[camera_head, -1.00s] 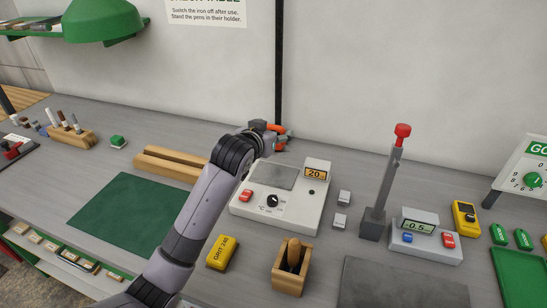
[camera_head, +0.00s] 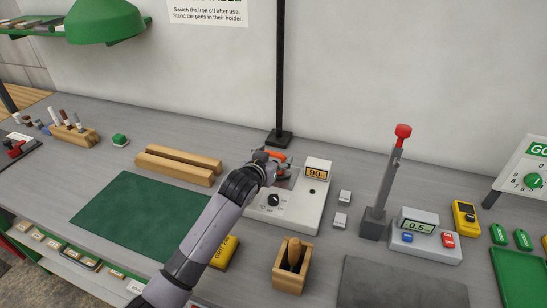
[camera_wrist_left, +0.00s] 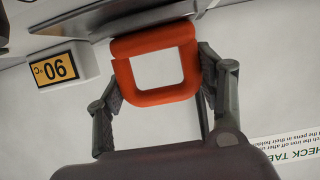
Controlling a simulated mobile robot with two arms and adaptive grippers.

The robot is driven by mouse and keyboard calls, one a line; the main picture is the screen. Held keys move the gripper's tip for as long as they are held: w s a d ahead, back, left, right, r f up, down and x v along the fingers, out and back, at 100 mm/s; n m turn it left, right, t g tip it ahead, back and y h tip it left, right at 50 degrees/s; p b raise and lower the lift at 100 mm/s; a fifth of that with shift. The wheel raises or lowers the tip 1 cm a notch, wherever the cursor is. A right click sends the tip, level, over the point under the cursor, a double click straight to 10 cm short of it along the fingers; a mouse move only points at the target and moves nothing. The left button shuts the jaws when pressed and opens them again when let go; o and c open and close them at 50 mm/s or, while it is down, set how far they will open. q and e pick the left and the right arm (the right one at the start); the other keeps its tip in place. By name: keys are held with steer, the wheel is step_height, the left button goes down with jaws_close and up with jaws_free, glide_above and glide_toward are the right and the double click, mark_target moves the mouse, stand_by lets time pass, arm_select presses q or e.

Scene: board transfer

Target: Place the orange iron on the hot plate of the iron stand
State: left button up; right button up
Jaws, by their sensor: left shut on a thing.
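The iron has an orange loop handle (camera_wrist_left: 155,92), upright in the left wrist view between the two dark fingers. A bit of its orange (camera_head: 276,154) shows past my left gripper (camera_head: 272,165) in the head view. My left gripper is shut on the iron. The iron stand (camera_head: 305,212) is a white box with a black knob and a display (camera_head: 316,174) reading 90. The display also shows in the left wrist view (camera_wrist_left: 60,68). The gripper and iron are over the stand's hot plate area, which they mostly hide. Whether the iron touches the plate, I cannot tell.
Two small grey blocks (camera_head: 343,196) lie right of the stand. A grey post with a red top (camera_head: 375,215) stands beyond them. A yellow block (camera_head: 224,253) and a wooden box (camera_head: 291,274) are in front. Wooden rails (camera_head: 178,164) and a green mat (camera_head: 137,215) lie left.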

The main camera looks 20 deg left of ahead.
arm_select(q)
steer(key=o, duration=1.2)
steer(key=shift+f, duration=0.1)
steer(key=shift+o, duration=1.4)
steer(key=shift+s+r, duration=0.15)
steer(key=shift+r, duration=0.05)
steer(key=b+v, duration=0.1)
steer(key=v, duration=1)
steer(key=shift+s+r, duration=0.2)
steer(key=shift+s, duration=0.15)
